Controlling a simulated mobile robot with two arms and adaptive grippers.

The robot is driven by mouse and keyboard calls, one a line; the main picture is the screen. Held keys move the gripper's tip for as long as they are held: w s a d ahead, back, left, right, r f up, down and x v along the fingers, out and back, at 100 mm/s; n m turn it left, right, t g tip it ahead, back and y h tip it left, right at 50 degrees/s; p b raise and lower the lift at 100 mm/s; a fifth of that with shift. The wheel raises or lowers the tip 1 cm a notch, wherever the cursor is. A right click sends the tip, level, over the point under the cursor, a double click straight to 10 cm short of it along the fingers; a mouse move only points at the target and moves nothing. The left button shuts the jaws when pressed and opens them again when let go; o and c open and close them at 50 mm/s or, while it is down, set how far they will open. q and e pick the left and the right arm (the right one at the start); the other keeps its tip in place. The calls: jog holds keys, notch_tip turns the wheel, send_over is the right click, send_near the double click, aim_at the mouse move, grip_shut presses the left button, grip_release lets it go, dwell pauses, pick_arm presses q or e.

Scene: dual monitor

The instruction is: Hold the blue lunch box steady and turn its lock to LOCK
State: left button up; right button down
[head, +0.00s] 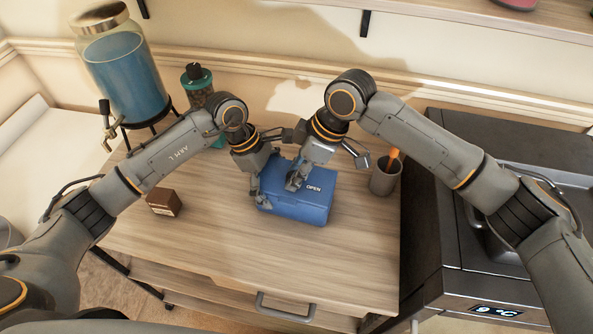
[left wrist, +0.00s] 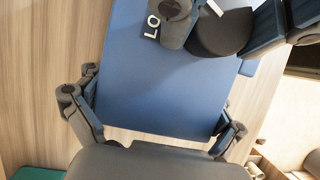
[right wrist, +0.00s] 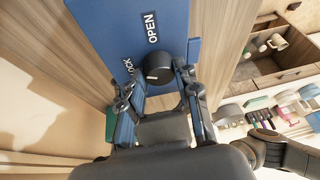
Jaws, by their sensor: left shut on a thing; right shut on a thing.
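The blue lunch box (head: 305,208) sits on the wooden table with its lid facing up. My left gripper (head: 264,182) is shut on the box; in the left wrist view its fingers (left wrist: 160,120) press on opposite sides of the box (left wrist: 150,85). The dark round lock knob (right wrist: 158,68) is on the lid, with a short white mark on it. My right gripper (head: 296,180) is shut on this knob, a finger on either side. White OPEN and LOCK labels lie beside the knob. In the head view, the right gripper hides the knob and the LOCK label.
A grey cup (head: 385,178) with an orange-handled item stands right of the box. A small brown block (head: 164,203) lies left. The table's front is clear.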

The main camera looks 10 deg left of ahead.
jog(key=n+g, duration=0.1)
jog(key=n, duration=0.3)
jog(key=shift+w+n+g+h, duration=0.2)
jog(key=shift+n+g+h, duration=0.2)
dwell(0.4)
jog(key=c, duration=1)
grip_release()
jog(key=shift+o, duration=0.2)
jog(key=v, duration=1.2)
jog(key=shift+a, duration=0.15)
pick_arm(q)
jog(key=o, duration=1.2)
